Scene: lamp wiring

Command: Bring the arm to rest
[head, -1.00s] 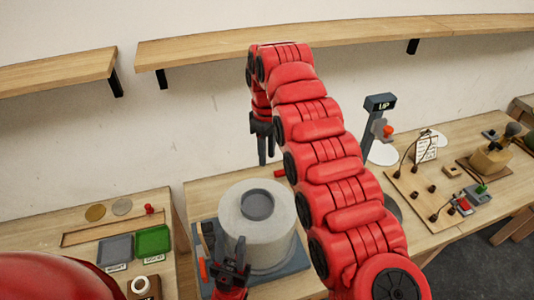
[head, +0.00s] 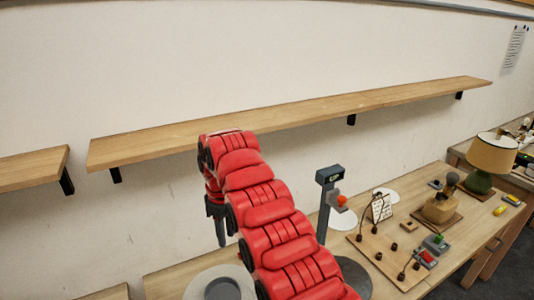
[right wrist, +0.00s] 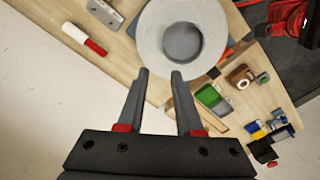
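My right arm (head: 265,215) is red and jointed, and it rises from the bottom of the head view. Its gripper (head: 216,232) hangs down in front of the wall, under the long shelf. In the right wrist view the two dark fingers of this gripper (right wrist: 160,78) stand apart with nothing between them. A grey round block with a round hollow (right wrist: 160,40) lies beyond the fingertips. The top of this block (head: 197,287) also shows at the bottom edge of the head view. My left gripper is not in the head view.
A long wooden shelf (head: 300,110) runs along the wall. A grey post (head: 323,215) stands right of my arm. A wiring board (head: 372,262) and a lamp with a beige shade (head: 491,154) are further right. A red-and-white cylinder (right wrist: 84,38) lies on the bench.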

